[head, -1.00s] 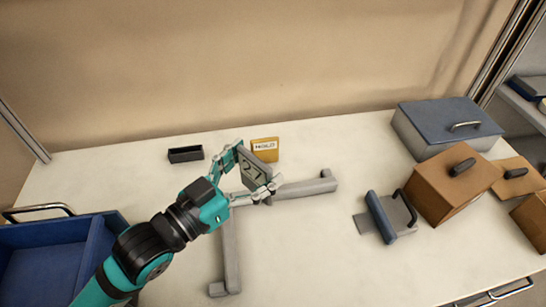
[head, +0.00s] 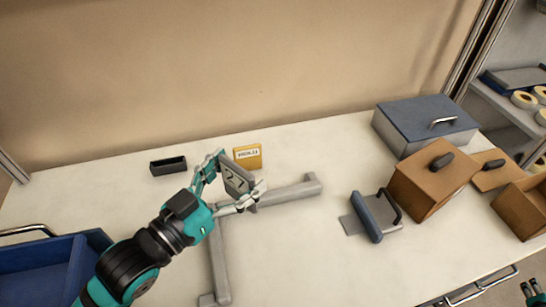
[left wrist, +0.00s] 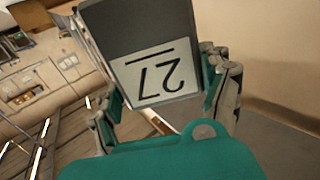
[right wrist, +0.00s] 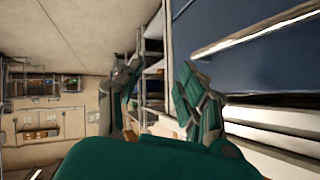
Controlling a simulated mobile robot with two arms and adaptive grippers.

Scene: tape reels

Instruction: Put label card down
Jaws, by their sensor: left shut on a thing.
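The label card (head: 237,180) is a dark grey plate with the number 27 on it. My left gripper (head: 232,184) is shut on it and holds it, tilted, over the table near the grey L-shaped bar. In the left wrist view the card (left wrist: 140,30) sits between the two fingers, its pale panel with 27 upside down. My right gripper (head: 534,289) shows only at the lower right corner of the head view. In the right wrist view its fingers (right wrist: 158,95) are apart with nothing between them.
A small black tray (head: 168,170) and a yellow block with a label (head: 248,160) stand at the back. The grey L-shaped bar (head: 290,192) lies mid-table. A blue bin (head: 45,265) is left; a blue-handled tool (head: 368,215), brown box (head: 425,190) and grey-blue case (head: 430,120) are right.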

